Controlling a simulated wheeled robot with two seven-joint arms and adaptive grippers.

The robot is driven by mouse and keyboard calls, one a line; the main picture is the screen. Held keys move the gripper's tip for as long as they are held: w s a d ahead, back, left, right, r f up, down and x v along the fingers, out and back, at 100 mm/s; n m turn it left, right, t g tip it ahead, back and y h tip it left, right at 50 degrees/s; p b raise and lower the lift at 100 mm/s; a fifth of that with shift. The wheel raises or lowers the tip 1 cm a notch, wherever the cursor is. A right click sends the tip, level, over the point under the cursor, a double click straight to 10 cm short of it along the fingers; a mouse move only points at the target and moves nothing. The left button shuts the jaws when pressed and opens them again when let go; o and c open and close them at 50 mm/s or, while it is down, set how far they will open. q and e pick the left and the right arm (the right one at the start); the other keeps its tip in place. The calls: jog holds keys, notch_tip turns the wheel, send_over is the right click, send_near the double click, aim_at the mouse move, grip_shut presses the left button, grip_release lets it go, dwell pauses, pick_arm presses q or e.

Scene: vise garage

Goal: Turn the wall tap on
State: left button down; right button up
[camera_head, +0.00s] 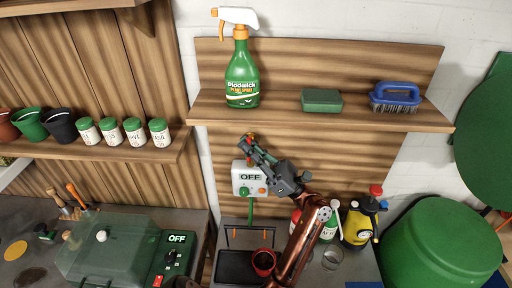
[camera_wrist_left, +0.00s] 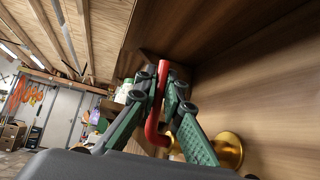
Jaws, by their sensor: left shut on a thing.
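The wall tap has a red lever (camera_wrist_left: 153,122) and a brass body (camera_wrist_left: 229,150) in the left wrist view. In the head view a white box (camera_head: 240,188) reading "OFF" is on the wooden wall panel, with a green hose below it. My left gripper (camera_head: 256,148) reaches up in front of this box and partly hides it and the tap. In the left wrist view my left gripper (camera_wrist_left: 160,92) is shut on the red lever, with one green finger on each side. The right gripper is not in view.
A shelf (camera_head: 350,116) above the tap holds a green spray bottle (camera_head: 242,72), a green block (camera_head: 321,101) and a blue brush (camera_head: 396,97). Below stand a red pot (camera_head: 264,261) and a yellow-black sprayer (camera_head: 358,226). A green barrel (camera_head: 440,248) is at the right.

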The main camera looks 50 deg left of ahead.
pick_arm(q)
jog(key=shift+s+a+f, duration=0.1)
jog(key=shift+f, duration=0.1)
jog(key=c, duration=2.2)
grip_release()
jog(key=shift+a, duration=0.1)
jog(key=shift+o, duration=0.8)
jog(key=shift+r, duration=0.15)
jog(key=v, duration=1.2)
